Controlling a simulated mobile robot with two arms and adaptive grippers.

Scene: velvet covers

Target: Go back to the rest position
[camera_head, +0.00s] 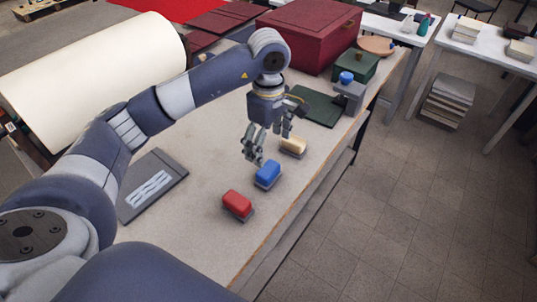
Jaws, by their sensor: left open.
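My left gripper (268,148) hangs over the table (190,230), fingers pointing down, open and with nothing seen between its fingers. A blue block on a dark base (268,174) stands just in front of it, with a red one (237,205) nearer to me and a cream one (294,146) just behind and to the right. Whether the fingers touch the blue or cream block cannot be told. My right gripper is not in view.
A dark red box (312,38), a green box (357,66) and a dark green mat (316,107) are at the far end. A grey panel (150,187) lies at the left, near a large cream roll (90,75). Open floor (400,200) is at the right.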

